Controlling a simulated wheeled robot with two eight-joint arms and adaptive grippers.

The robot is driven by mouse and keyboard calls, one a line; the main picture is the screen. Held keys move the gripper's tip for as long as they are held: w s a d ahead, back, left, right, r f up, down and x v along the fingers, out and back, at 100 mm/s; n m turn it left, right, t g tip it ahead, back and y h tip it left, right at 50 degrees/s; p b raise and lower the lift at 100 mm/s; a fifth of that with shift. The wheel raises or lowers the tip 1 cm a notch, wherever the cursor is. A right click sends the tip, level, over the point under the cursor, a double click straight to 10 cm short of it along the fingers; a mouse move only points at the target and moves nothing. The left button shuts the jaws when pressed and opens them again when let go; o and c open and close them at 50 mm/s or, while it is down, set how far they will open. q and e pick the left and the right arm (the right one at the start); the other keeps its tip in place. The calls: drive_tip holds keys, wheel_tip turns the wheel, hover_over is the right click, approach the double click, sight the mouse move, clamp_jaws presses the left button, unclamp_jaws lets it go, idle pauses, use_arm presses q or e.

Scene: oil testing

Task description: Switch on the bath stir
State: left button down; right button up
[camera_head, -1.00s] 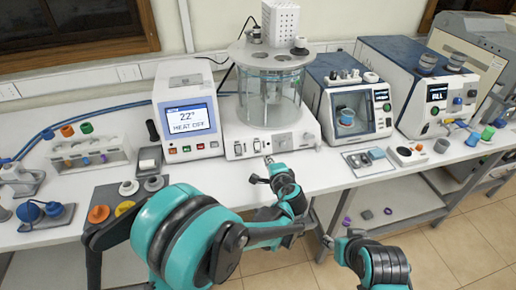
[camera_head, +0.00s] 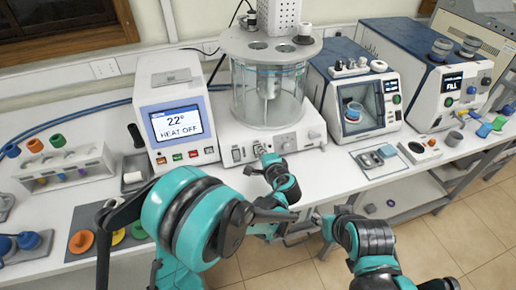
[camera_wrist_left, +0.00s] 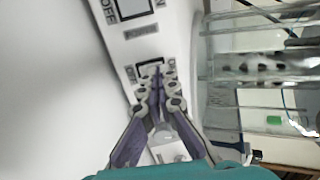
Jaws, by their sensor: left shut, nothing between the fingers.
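The bath (camera_head: 268,95) is a glass cylinder on a white base with two dark rocker switches and a knob on its front panel. My left gripper (camera_head: 262,158) is shut and empty, its tips at the right-hand switch. In the left wrist view, the closed fingertips (camera_wrist_left: 157,82) lie over the lower edge of a switch (camera_wrist_left: 150,67) with OFF and ON at its sides. I cannot tell whether they touch it or which way it is set. Another switch (camera_wrist_left: 130,8) shows above. My right gripper (camera_head: 325,222) is in front of the table; its jaws are unclear.
A heater unit (camera_head: 178,120) reading HEAT OFF stands left of the bath. A windowed device (camera_head: 355,100) stands to its right. A vial rack (camera_head: 62,165) and coloured caps are at the left. The table's front edge (camera_head: 325,185) is below the bath.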

use_arm(q)
drive_tip(key=shift+w, duration=0.15)
drive_tip(key=shift+w+a, duration=0.15)
drive_tip(key=shift+w, duration=0.15)
drive_tip(key=shift+r, duration=0.15)
drive_tip(key=shift+r+p, duration=0.35)
drive_tip(key=shift+r, duration=0.3)
